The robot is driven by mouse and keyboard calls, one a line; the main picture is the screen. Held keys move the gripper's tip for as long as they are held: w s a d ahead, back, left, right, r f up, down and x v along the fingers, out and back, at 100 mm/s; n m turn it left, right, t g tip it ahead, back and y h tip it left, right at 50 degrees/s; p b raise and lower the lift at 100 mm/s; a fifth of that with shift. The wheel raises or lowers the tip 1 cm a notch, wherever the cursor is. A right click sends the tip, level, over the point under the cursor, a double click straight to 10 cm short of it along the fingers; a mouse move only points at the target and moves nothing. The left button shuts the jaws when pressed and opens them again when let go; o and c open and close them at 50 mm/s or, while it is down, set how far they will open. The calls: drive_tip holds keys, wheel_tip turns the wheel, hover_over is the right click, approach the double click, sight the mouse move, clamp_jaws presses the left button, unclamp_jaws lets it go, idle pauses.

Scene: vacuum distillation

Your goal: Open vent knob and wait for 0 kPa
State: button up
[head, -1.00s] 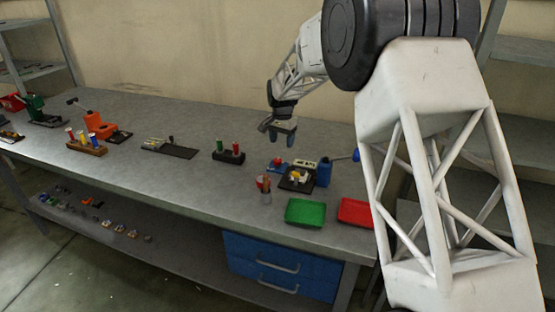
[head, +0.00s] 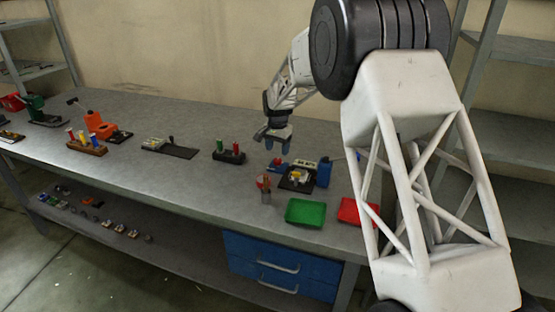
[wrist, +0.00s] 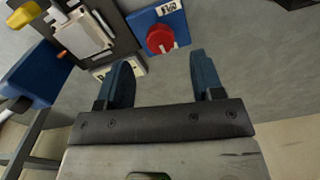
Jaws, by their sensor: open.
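The vent knob, a round red knob (wrist: 160,39), sits on a blue block (wrist: 138,25) at the top middle of the wrist view. A small white label or display (wrist: 167,8) with dark characters is on the block; I cannot read it surely. In the head view the block (head: 277,166) is small, on the bench left of a dark apparatus. My gripper (wrist: 162,66) is open and empty, its two blue fingers apart. The knob lies beyond the fingertips, roughly between them in the picture, and they appear clear of it. In the head view my gripper (head: 278,140) hangs above the block.
The dark-based apparatus (head: 299,178) and a blue container (head: 324,172) stand close by. Green (head: 305,212) and red (head: 349,211) trays lie near the front edge. A rack with red and green pieces (head: 229,157) is to the left. Bench space behind is clear.

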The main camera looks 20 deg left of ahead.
sight(278, 160)
drive_tip(key=shift+f, duration=2.6)
drive_tip(key=c, duration=0.9)
